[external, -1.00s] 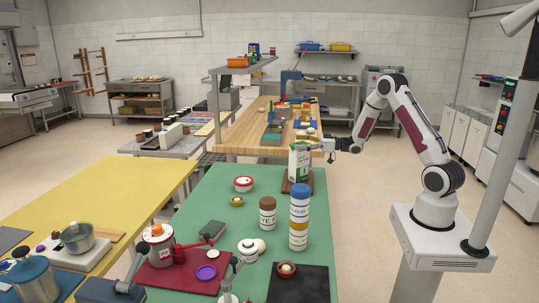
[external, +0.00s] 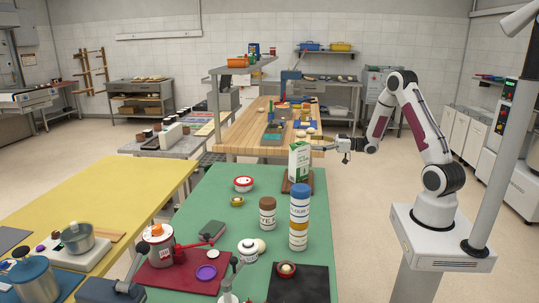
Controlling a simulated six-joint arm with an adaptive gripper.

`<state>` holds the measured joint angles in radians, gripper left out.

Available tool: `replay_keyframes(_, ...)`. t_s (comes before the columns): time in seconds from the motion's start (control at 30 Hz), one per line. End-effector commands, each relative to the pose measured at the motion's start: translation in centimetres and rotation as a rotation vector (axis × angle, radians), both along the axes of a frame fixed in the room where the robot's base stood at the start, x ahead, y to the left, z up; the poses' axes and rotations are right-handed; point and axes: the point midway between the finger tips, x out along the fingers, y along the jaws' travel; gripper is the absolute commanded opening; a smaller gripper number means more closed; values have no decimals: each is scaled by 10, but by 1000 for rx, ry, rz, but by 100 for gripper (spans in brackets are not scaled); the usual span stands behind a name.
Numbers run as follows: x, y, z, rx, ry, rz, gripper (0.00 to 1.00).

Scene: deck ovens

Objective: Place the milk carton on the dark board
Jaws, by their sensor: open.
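The milk carton (external: 298,164), white and green, stands upright at the far end of the green table. Its base is on a dark brown board (external: 311,188). My gripper (external: 316,144) is open and empty, just to the right of the carton's top and level with it. It looks apart from the carton, though the small view makes the exact gap hard to tell.
A black board (external: 315,284) with a small round item (external: 286,269) lies at the near right of the green table (external: 215,205).

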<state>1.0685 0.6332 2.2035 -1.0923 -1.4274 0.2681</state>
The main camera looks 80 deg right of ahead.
Motion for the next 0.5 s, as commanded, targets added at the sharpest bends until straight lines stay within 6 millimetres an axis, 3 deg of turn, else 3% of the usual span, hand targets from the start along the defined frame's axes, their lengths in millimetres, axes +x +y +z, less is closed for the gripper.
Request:
replay_keyframes(0.2, -27, -1, 0, 1, 0, -2, 91)
replay_keyframes(0.5, -47, 0, 0, 0, 0, 0, 91)
